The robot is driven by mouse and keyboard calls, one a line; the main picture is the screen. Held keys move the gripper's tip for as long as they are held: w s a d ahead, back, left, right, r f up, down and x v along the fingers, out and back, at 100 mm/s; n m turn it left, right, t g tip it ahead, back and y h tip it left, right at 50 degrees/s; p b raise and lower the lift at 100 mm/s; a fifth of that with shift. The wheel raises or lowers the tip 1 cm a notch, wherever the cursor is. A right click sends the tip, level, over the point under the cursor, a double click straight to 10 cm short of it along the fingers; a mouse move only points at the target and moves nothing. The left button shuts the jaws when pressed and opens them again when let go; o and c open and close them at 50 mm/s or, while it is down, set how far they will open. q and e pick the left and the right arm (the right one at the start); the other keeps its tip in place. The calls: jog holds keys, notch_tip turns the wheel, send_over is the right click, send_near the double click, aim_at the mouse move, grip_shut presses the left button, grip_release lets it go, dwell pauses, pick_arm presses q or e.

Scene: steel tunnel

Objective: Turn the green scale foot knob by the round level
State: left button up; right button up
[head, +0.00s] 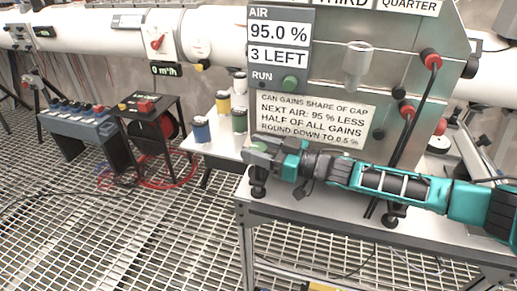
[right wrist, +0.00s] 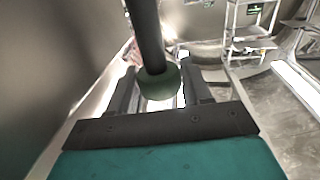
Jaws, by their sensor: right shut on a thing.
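My right arm reaches in from the right of the head view, low across the front of the steel panel. Its gripper (head: 262,150) is at the panel's lower left corner, above the table's left end. In the right wrist view, the green knob (right wrist: 158,84) sits at the lower end of a dark rod, between the two fingers (right wrist: 158,92). The gripper is shut on this knob. In the head view the gripper largely hides it. I cannot make out the round level in either view. My left gripper is not in view.
The grating floor (head: 130,235) is partly open at left.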

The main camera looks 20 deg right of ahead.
jog(key=shift+n+g+y, duration=0.4)
jog(key=shift+g, duration=0.1)
jog(key=o, duration=0.9)
jog(key=shift+o, duration=0.2)
jog(key=p+v, duration=0.2)
jog(key=v, duration=0.5)
jog(key=shift+s+d, duration=0.2)
